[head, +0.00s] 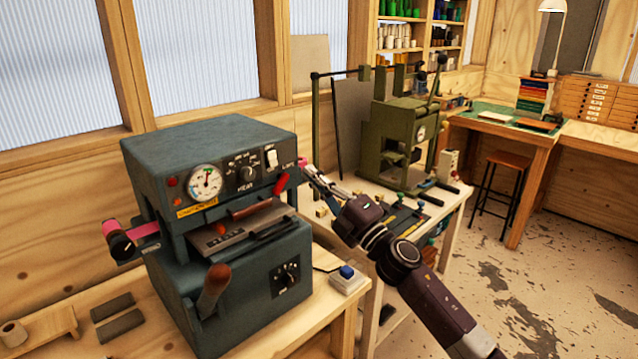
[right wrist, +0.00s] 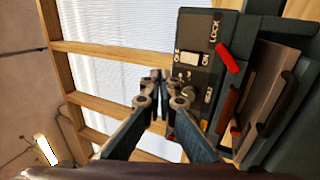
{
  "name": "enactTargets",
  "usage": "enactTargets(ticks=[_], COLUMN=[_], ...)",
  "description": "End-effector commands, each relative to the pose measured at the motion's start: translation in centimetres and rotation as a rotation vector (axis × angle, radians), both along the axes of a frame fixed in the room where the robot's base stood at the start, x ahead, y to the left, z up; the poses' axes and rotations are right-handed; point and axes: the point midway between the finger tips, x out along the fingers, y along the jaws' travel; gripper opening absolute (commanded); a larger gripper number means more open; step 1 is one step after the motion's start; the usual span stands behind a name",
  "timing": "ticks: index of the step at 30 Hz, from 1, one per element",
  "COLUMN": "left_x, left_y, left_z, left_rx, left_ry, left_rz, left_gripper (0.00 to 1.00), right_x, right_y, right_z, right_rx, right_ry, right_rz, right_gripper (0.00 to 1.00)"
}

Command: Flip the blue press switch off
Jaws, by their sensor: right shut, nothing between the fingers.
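The blue press (head: 215,140) stands on the wooden bench at the left of the head view. Its white rocker switch (head: 271,158) is at the right end of the front panel. In the right wrist view the switch (right wrist: 188,59) sits between the OFF and ON labels; which side is pressed I cannot tell. My right gripper (head: 308,176) is shut and empty, just right of the press's panel. In the right wrist view its fingertips (right wrist: 161,78) are together, left of the switch and apart from it in the picture. My left gripper is not in view.
A red lever (head: 282,184) sits below the switch; a pink roll (head: 148,229) sticks out of the press's left side. A white box with a blue button (head: 347,280) is at the bench's front right. A green press (head: 400,125) stands on the table behind my right arm.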

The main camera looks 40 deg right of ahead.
Motion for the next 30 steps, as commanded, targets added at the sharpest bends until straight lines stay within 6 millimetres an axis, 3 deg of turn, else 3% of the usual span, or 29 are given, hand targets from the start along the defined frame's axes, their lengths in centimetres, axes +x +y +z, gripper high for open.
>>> enactTargets(ticks=[9, 26, 29, 30], left_x=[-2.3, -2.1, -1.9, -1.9], left_y=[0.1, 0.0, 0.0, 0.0], left_z=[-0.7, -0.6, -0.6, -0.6], left_rx=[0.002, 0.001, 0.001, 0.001], left_ry=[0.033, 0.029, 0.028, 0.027], left_rz=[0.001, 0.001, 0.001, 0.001], left_gripper=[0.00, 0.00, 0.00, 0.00], right_x=[-1.8, -1.8, -1.4, -1.2], right_y=[-0.2, -0.2, -0.6, -1.0], right_z=[0.0, -0.1, -1.4, -2.7], right_rx=[0.000, 0.002, 0.027, 0.050], right_ry=[0.000, 0.001, 0.023, 0.044], right_rz=[0.000, 0.000, -0.007, -0.013], right_gripper=[0.00, 0.00, 0.00, 0.00])
